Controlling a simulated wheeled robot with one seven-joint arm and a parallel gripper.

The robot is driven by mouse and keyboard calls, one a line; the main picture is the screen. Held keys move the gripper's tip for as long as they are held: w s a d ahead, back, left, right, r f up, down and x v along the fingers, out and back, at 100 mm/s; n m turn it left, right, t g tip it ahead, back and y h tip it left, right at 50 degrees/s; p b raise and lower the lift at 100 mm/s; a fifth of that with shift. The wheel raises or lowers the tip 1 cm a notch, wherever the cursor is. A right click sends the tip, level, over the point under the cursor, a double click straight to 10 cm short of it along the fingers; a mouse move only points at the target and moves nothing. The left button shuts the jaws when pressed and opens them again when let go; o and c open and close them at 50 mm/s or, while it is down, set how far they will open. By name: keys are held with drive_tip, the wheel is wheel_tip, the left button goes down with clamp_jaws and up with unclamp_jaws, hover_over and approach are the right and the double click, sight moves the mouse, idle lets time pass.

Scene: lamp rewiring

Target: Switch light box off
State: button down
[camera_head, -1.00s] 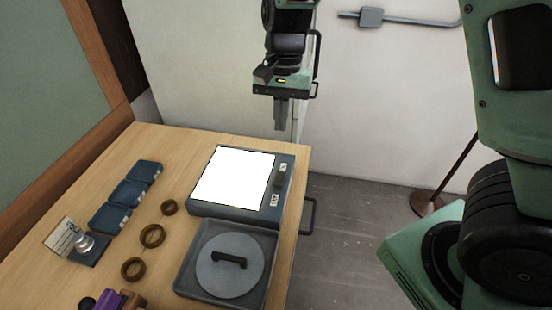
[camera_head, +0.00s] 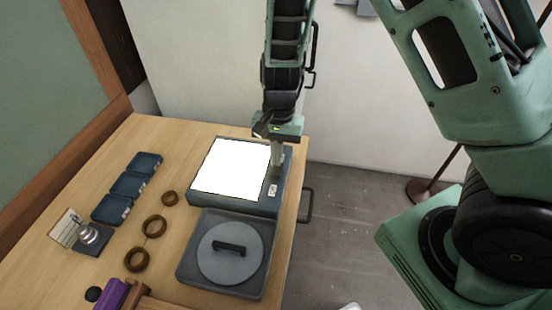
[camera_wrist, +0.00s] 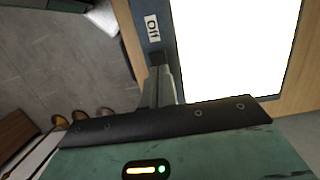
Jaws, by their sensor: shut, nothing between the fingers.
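The light box (camera_head: 232,207) is a dark blue box on the table, and its white panel (camera_head: 231,168) is brightly lit. The panel also fills the upper right of the wrist view (camera_wrist: 235,45). My gripper (camera_head: 275,172) is shut and empty, pointing down at that strip beside the label. In the wrist view its fingertips (camera_wrist: 159,60) are close to the strip, just below the label. The fingers hide the switch; whether they touch it I cannot tell.
A grey tray with a round handled lid (camera_head: 228,250) stands in front of the box. Brown rings (camera_head: 153,226), blue boxes (camera_head: 128,186), a bulb on a stand (camera_head: 88,235) and a purple object (camera_head: 112,294) lie left. Open floor is right of the table.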

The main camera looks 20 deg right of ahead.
sight(276, 172)
drive_tip(key=shift+s+a+f, duration=0.1)
drive_tip(key=shift+s+f, duration=0.1)
drive_tip(key=shift+f, duration=0.85)
drive_tip(key=shift+s+a+f+t+h, duration=0.2)
drive_tip(key=shift+s+f+t+h, duration=0.2)
drive_tip(key=shift+t, duration=0.1)
drive_tip(key=shift+w+d, duration=0.1)
drive_tip(key=shift+w, duration=0.05)
